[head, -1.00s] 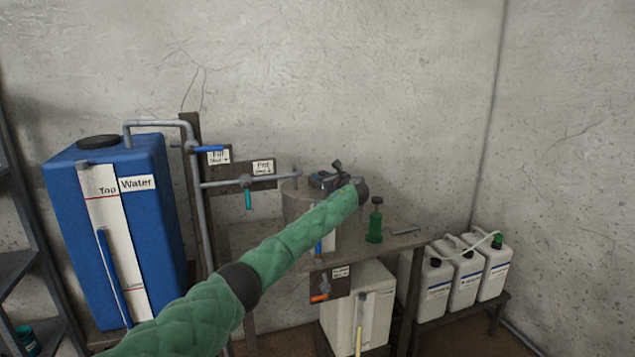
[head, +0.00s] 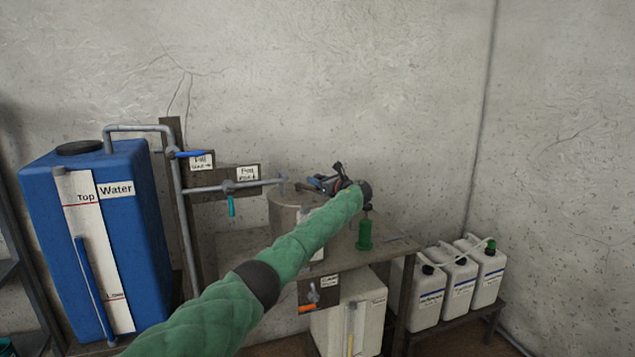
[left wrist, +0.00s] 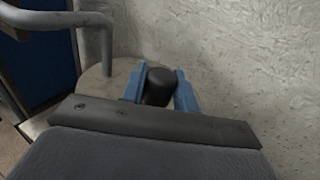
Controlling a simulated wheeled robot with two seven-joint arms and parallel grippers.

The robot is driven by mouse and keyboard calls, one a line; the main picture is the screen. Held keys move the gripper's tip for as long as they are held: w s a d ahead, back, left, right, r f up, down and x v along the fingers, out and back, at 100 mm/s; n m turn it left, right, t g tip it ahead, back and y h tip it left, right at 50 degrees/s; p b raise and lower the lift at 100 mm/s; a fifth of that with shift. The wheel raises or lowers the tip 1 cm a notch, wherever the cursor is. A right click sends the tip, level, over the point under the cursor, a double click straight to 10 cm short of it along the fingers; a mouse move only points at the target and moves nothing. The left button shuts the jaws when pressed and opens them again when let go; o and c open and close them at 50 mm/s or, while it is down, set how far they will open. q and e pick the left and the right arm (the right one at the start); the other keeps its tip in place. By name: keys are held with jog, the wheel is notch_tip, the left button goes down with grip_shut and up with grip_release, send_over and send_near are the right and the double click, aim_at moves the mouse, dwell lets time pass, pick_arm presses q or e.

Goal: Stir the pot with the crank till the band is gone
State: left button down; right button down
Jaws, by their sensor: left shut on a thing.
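The pot (head: 285,215) is a grey-beige cylinder on the bench, partly hidden behind my green-sleeved left arm. Its top (left wrist: 100,85) also shows in the left wrist view. My left gripper (head: 322,184) is over the pot. In the left wrist view its two blue fingers (left wrist: 158,92) are on either side of a black knob, the crank's handle (left wrist: 158,86), and are shut on it. The rest of the crank is hidden, and I cannot see the band or the inside of the pot. My right gripper is not in view.
A blue water tank (head: 95,240) stands at the left, with grey pipes (head: 180,200) running to the pot. A green bottle (head: 365,232) stands on the bench right of the pot. White jugs (head: 460,280) stand on a low stand at the right.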

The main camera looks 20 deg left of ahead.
pick_arm(q)
jog(key=shift+w, duration=0.1)
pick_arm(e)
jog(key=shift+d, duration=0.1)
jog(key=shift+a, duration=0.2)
pick_arm(q)
jog(key=c, duration=1.1)
grip_release()
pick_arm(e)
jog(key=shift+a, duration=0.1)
pick_arm(q)
jog(key=shift+d+f, duration=0.1)
jog(key=shift+d, duration=0.1)
jog(key=shift+d+b, duration=0.3)
jog(key=b+v, duration=0.2)
jog(key=v, duration=0.5)
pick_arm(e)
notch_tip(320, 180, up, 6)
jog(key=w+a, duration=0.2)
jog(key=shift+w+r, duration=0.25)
pick_arm(q)
jog(key=shift+a, duration=0.1)
